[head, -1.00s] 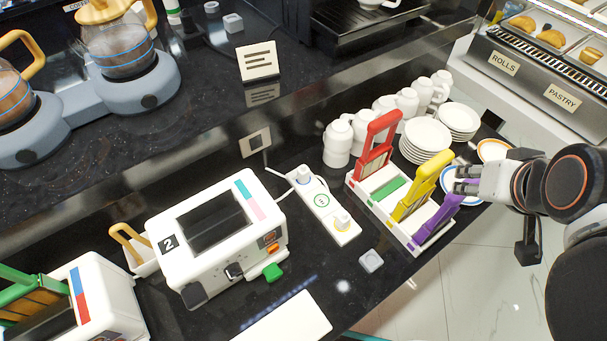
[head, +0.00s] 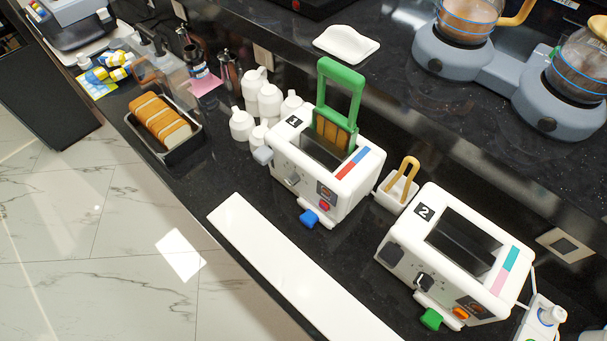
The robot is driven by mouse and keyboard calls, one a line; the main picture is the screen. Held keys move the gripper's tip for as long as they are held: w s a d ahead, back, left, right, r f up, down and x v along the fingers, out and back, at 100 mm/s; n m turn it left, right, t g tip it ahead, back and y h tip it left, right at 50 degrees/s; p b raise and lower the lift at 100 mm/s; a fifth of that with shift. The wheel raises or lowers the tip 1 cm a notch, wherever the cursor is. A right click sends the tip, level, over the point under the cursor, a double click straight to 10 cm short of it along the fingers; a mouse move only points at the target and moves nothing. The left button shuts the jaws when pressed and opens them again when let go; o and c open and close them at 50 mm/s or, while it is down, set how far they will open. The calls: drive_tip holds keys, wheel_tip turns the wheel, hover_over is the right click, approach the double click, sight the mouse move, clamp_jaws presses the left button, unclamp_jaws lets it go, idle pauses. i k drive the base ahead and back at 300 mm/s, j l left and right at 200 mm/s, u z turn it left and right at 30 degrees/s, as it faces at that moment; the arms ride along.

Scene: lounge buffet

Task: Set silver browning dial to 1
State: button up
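The white toaster marked 1 (head: 345,190) stands on the dark counter in the middle of the head view. A small silver-grey dial (head: 292,180) sits on its front face; its setting is too small to read. A blue tab (head: 309,218) and a red button (head: 325,205) are to the right of the dial. A green-handled rack (head: 341,85) with toast stands in its slot. The white toaster marked 2 (head: 408,243) stands to the right, with a black dial (head: 424,281), a green tab (head: 431,319) and an orange button (head: 460,313). My gripper is not in view.
A long white board (head: 290,262) lies along the counter's front edge before toaster 1. White jugs (head: 242,125) stand behind it to the left, near a dark tray of sliced bread (head: 192,143). A holder with wooden tongs (head: 390,200) sits between the toasters. Open floor (head: 110,230) lies at left.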

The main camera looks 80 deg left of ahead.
sight(292, 178)
drive_tip(key=u, duration=2.75)
